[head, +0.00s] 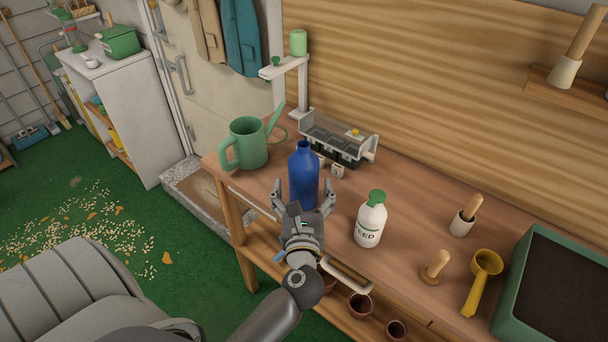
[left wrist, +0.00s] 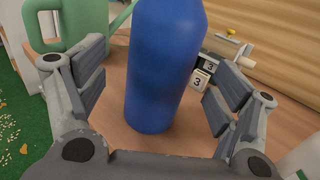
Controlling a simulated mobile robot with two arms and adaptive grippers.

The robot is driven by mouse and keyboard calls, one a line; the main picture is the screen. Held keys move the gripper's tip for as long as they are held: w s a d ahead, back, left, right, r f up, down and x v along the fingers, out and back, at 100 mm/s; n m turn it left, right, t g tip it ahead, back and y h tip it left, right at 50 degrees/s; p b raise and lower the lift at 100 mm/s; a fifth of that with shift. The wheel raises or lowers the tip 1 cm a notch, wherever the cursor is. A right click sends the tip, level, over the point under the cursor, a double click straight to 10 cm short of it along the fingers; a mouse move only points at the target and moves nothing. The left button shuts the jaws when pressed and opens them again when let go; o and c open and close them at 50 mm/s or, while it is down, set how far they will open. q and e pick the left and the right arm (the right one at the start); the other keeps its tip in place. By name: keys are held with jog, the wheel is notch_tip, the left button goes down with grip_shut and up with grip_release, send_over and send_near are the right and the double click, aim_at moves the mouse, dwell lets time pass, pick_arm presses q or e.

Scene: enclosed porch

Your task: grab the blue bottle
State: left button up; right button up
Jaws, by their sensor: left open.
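The blue bottle (head: 303,172) stands upright on the wooden bench. It fills the middle of the left wrist view (left wrist: 165,65), where its top is cut off. My left gripper (head: 305,195) is open, with one finger on each side of the bottle. In the left wrist view the finger pads (left wrist: 158,88) stand apart from the bottle, with a gap on both sides. The bottle's lower front is hidden behind the gripper in the head view. My right gripper is not in view.
A green watering can (head: 247,143) stands left of the bottle, and a white feed bottle (head: 370,220) to its right. A grey tray-like holder (head: 340,138) and small number blocks (head: 337,171) are behind. A yellow scoop (head: 484,270) and planter box (head: 512,285) lie further right.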

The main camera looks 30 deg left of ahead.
aim_at(304, 186)
pick_arm(q)
jog(key=p+x, duration=0.1)
jog(key=x, duration=0.3)
jog(key=shift+w+p, duration=0.2)
jog(key=shift+p, duration=0.2)
jog(key=shift+w+a+f, duration=0.2)
jog(key=shift+w+a, duration=0.1)
jog(key=shift+w, duration=0.1)
jog(key=shift+s+d, duration=0.1)
jog(key=shift+c, duration=1)
jog(key=c, duration=1.1)
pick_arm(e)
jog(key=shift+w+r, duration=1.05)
pick_arm(q)
jog(key=shift+r, duration=0.1)
